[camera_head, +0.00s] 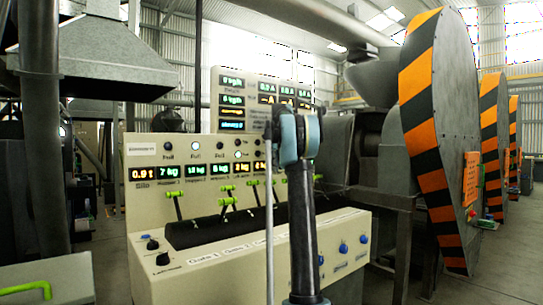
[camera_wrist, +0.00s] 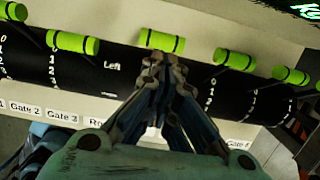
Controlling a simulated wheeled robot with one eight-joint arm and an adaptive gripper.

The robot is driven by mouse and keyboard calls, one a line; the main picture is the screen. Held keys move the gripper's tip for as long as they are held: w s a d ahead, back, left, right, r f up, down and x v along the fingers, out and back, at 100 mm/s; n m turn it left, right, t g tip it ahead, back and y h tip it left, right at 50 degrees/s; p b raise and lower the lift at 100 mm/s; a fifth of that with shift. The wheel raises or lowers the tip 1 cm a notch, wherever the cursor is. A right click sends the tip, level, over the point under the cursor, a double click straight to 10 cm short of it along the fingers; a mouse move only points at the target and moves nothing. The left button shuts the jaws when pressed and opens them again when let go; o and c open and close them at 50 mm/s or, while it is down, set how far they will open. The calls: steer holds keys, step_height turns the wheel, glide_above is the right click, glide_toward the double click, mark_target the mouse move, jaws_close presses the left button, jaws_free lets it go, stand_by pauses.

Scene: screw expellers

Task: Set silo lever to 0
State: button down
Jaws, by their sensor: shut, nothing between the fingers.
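A cream control console (camera_head: 185,275) carries several levers with green handles, rising from a black curved drum (camera_head: 200,232). The leftmost green handle (camera_head: 175,193) stands below a display (camera_head: 143,173) labelled Silo. In the wrist view, my gripper (camera_wrist: 158,60) is shut and empty, its fingertips right at a middle green handle (camera_wrist: 162,40); I cannot tell if they touch. The drum beside that handle reads "Left". Which handle is the silo lever is not readable there. My arm hides the console's middle in the head view, and my gripper is hidden there.
In the wrist view, other green handles stand close on both sides, at left (camera_wrist: 72,42) and right (camera_wrist: 235,58). Blue knobs (camera_head: 343,248) sit on the console front. Large machines with orange-black striped guards (camera_head: 420,90) stand at right. A green rail (camera_head: 25,289) is at lower left.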

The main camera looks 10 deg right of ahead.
step_height(320, 180, up, 8)
steer(key=w, duration=0.1)
steer(key=shift+w+a+r, duration=0.15)
steer(key=shift+w+a, duration=0.15)
steer(key=shift+a, duration=0.1)
steer(key=s+a+f+n, duration=0.2)
steer(key=s+f+n, duration=0.25)
steer(key=s, duration=0.55)
steer(key=s+a+f+n, duration=0.2)
steer(key=s+f+n, duration=0.3)
steer(key=s, duration=0.5)
steer(key=s+a+f+n, duration=0.2)
steer(key=s+f+n, duration=0.1)
steer(key=s+n, duration=0.55)
steer(key=s+a+f+n+h, duration=0.1)
steer(key=s+f+n, duration=1.2)
steer(key=s+f, duration=1.7)
step_height(320, 180, down, 4)
steer(key=shift+s+a+f, duration=0.1)
steer(key=shift+s+a, duration=0.05)
